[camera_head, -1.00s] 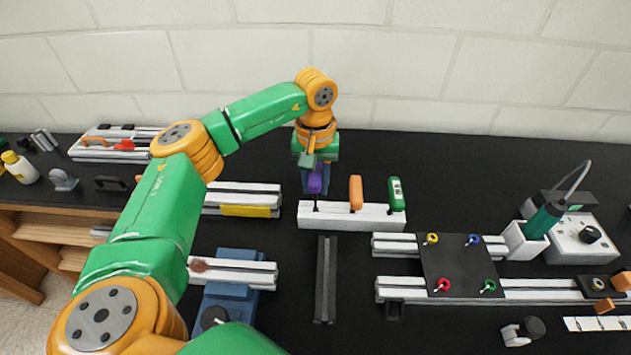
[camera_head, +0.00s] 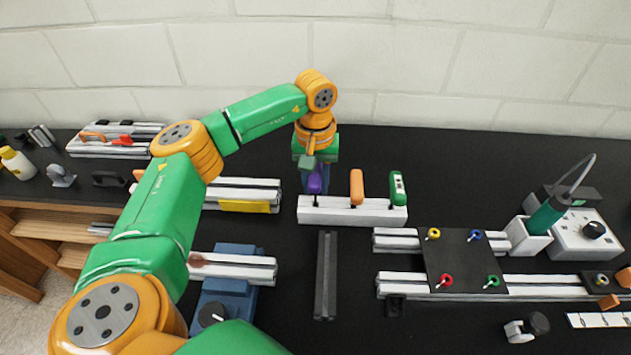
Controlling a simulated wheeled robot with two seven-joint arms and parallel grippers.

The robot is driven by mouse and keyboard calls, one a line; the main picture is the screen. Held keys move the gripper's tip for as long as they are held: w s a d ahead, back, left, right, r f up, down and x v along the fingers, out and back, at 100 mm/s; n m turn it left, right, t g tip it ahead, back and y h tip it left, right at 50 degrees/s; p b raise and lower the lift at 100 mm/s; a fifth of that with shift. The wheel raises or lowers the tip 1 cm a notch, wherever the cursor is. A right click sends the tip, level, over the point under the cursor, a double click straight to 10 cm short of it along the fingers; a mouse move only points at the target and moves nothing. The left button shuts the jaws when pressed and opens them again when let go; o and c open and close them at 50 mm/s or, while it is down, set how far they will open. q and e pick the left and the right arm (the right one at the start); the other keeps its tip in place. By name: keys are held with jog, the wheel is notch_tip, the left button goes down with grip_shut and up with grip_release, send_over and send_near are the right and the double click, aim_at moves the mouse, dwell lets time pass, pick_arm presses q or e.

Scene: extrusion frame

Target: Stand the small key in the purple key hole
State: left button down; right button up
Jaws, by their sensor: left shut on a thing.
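The key with the purple handle (camera_head: 315,183) stands upright at the left end of the white rack (camera_head: 350,215). My left gripper (camera_head: 313,174) is shut on this handle from above. Its fingers hide part of the handle. Only a very short bit of dark shaft shows between handle and rack, so the shaft appears to be in or right at the left hole. The hole itself is hidden. An orange-handled key (camera_head: 356,186) and a green-handled tool (camera_head: 398,188) stand in the same rack to the right. My right gripper is not in view.
A dark bar (camera_head: 326,275) lies in front of the rack. A black plate (camera_head: 462,262) with coloured rings sits on rails to the right. A green tool stands in a white holder (camera_head: 528,238). The bench behind the rack is clear.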

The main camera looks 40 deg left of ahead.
pick_arm(q)
jog(key=shift+f+b, duration=1)
jog(key=shift+f, duration=0.45)
jog(key=c, duration=0.5)
grip_release()
